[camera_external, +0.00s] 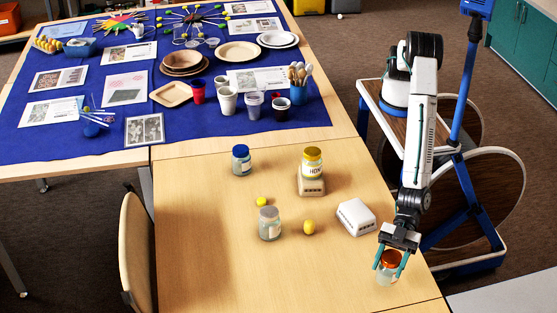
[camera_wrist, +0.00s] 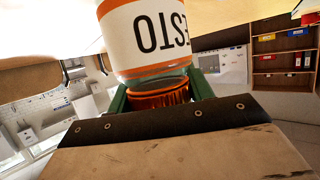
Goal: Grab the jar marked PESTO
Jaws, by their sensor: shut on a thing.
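The jar marked PESTO (camera_external: 385,279) has an orange lid and a clear body, and it is near the right front edge of the wooden table. In the wrist view the jar (camera_wrist: 150,28) appears upside down, with a white, orange-banded label reading "ESTO"; its first letter is out of sight. My gripper (camera_external: 389,262) is shut on the jar from above, its green fingers on either side of the orange lid. In the wrist view my gripper (camera_wrist: 160,93) also has its fingers around the lid. I cannot tell whether the jar's bottom touches the table.
A white block (camera_external: 356,217) lies left of my gripper. A yellow-lidded jar (camera_external: 312,162) stands on another block. A blue-lidded jar (camera_external: 241,160), a grey-lidded jar (camera_external: 269,224) and two yellow round things (camera_external: 309,227) are farther left. The table's front middle is clear.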

